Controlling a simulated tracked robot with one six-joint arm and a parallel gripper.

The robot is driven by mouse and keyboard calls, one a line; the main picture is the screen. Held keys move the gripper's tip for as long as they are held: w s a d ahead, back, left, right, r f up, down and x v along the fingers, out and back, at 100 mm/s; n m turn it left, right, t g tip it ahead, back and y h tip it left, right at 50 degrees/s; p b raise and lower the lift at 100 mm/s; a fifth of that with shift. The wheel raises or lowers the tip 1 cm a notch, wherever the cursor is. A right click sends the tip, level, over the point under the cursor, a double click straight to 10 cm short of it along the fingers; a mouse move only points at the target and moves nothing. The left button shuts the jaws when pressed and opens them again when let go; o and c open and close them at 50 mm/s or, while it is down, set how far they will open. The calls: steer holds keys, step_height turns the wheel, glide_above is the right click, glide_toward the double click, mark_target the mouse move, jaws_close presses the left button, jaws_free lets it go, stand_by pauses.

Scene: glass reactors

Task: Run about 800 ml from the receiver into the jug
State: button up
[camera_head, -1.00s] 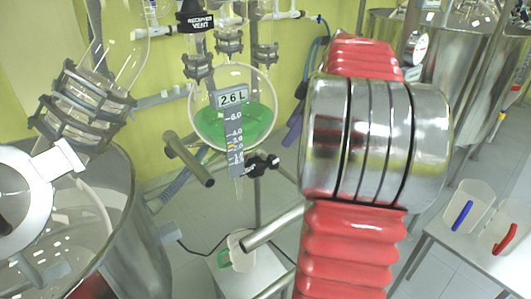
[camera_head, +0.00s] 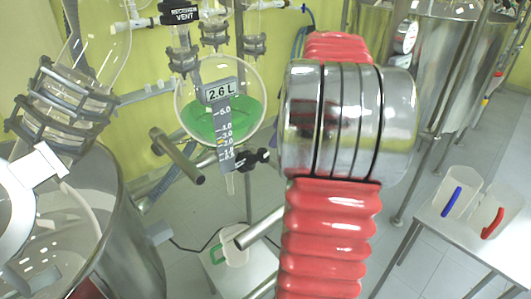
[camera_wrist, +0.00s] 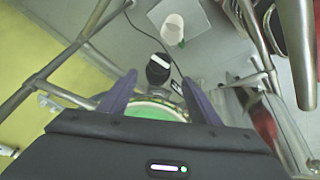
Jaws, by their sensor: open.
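The receiver (camera_head: 247,85) is a round glass vessel with green liquid inside. Its scale display (camera_head: 220,91) reads 2.6 L. A drain valve with a black handle (camera_head: 253,159) sits below it, above a short glass outlet. A jug with a green handle (camera_head: 235,249) stands on a low white stand, below the receiver. The jug also shows in the wrist view (camera_wrist: 172,28). My gripper (camera_wrist: 160,92) is open and empty in the wrist view. A black knob with a white band (camera_wrist: 158,68) appears just beyond the fingers. Green liquid shows between them.
Jugs with blue (camera_head: 452,200) and red (camera_head: 493,224) handles stand on a table at the right. A large steel vessel (camera_head: 135,220) is at the left, and steel tanks (camera_head: 450,80) stand behind. Metal bars and a black cable run near the stand.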

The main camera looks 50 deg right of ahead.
mark_target(265, 152)
steer(key=x, duration=1)
steer(key=shift+w+f, duration=0.15)
steer(key=shift+f, duration=0.2)
steer(key=c, duration=1.1)
